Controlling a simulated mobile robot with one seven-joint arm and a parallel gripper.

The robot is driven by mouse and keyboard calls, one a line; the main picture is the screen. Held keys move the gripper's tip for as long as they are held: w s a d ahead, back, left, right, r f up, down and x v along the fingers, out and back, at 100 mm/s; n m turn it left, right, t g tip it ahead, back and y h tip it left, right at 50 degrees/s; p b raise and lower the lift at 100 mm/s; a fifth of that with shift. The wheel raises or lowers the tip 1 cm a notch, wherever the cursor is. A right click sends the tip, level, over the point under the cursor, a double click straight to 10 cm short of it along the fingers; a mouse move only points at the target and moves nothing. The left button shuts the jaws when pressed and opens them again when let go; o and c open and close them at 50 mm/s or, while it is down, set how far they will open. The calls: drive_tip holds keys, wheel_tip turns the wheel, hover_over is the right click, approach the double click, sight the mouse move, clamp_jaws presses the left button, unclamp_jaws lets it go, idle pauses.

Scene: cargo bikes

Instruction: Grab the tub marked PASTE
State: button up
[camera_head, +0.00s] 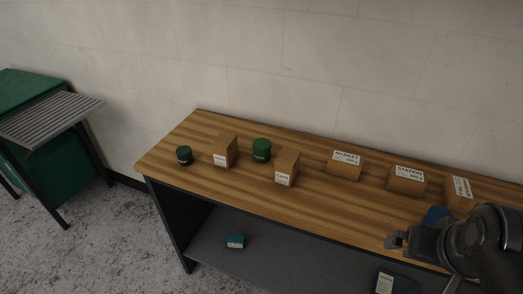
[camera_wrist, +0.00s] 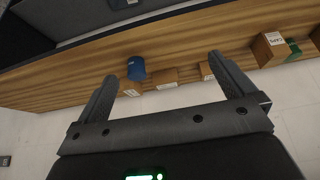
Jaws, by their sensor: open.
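Three tubs stand on the wooden bench top. A small dark green tub (camera_head: 184,156) is at the left end, and a larger green tub (camera_head: 262,150) with a pale label is between two cartons. A blue tub (camera_head: 437,215) is at the right, partly hidden by my arm; it also shows in the wrist view (camera_wrist: 136,69). The tub labels are too small to read surely, so I cannot tell which says PASTE. My gripper (camera_head: 398,239) is at the bench's right front, open and empty. In the wrist view its fingers (camera_wrist: 162,70) are spread wide, apart from the tubs.
Small cartons stand beside the green tub (camera_head: 225,152) (camera_head: 287,168). Boxes marked MARKET (camera_head: 343,166) and STATION (camera_head: 407,181) and another (camera_head: 460,194) stand further right. A teal box (camera_head: 236,241) lies on the lower shelf. The wall is close behind. The bench's front left is clear.

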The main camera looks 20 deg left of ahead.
drive_tip(key=c, duration=0.3)
drive_tip(key=w+a+r+n, duration=0.1)
drive_tip(key=w+a+r, duration=0.15)
drive_tip(key=w, duration=0.35)
drive_tip(key=w+a+r, duration=0.1)
drive_tip(key=w+a, duration=0.3)
drive_tip(key=w, duration=0.2)
drive_tip(key=n+g+y, duration=0.1)
drive_tip(key=n+y, duration=0.1)
drive_tip(key=n, duration=0.1)
approach(262, 145)
wheel_tip(262, 145, down, 2)
drive_tip(key=shift+n, duration=0.3)
drive_tip(key=x, duration=1.1)
drive_tip(key=shift+w+a+r, duration=0.1)
drive_tip(key=shift+w, duration=0.15)
drive_tip(key=shift+c, duration=0.4)
